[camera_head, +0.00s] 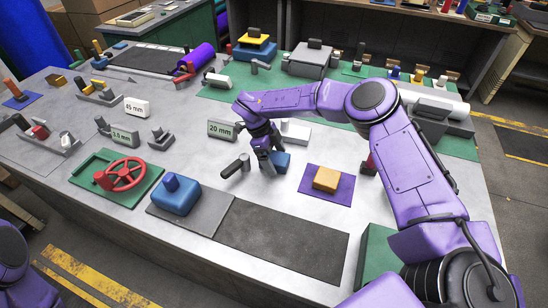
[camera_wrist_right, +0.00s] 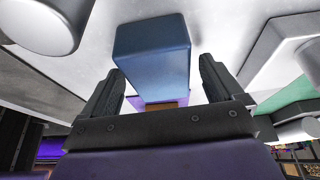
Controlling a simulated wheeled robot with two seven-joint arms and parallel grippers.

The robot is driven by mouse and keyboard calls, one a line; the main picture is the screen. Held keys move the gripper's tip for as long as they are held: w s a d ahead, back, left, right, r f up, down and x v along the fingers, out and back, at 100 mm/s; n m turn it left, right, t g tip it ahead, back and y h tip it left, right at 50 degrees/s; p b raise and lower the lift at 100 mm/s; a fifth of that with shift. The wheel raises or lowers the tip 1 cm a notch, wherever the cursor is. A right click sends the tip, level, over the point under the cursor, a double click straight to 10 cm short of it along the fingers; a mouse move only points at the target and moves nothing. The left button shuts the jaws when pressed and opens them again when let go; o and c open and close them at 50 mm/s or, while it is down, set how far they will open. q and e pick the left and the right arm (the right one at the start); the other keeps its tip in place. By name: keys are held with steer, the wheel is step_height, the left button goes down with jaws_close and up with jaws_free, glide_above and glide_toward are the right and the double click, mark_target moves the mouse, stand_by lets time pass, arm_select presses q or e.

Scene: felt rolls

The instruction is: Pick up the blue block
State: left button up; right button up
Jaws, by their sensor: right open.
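A small blue block (camera_head: 281,162) stands on the grey table in the head view, partly hidden behind my right gripper (camera_head: 266,163). My right gripper points down just left of the block, its fingers apart. In the right wrist view the blue block (camera_wrist_right: 152,48) appears between and ahead of the two dark fingertips of my right gripper (camera_wrist_right: 158,82); contact cannot be told. A larger blue piece with a knob (camera_head: 176,196) sits on a grey mat at the lower left of the gripper. My left gripper is outside the view.
A dark cylinder (camera_head: 236,166) lies left of the gripper, near the "20 mm" sign (camera_head: 222,130). A yellow block (camera_head: 327,178) sits on a purple mat (camera_head: 318,194) to the right. A red handwheel (camera_head: 123,174) stands left. The dark front mat (camera_head: 282,240) is bare.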

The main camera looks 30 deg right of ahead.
steer(key=shift+f, duration=0.35)
stand_by(0.3)
steer(key=shift+r, duration=0.1)
steer(key=c, duration=1.3)
steer(key=shift+r, duration=0.15)
steer(key=shift+w+r, duration=0.1)
steer(key=shift+r, duration=0.05)
step_height(320, 180, up, 2)
steer(key=shift+b, duration=1.1)
steer(key=s+a+r+b, duration=0.2)
steer(key=s+a+r, duration=0.3)
steer(key=s+a+r+b, duration=0.3)
steer(key=s+a+r, duration=0.2)
steer(key=r, duration=0.1)
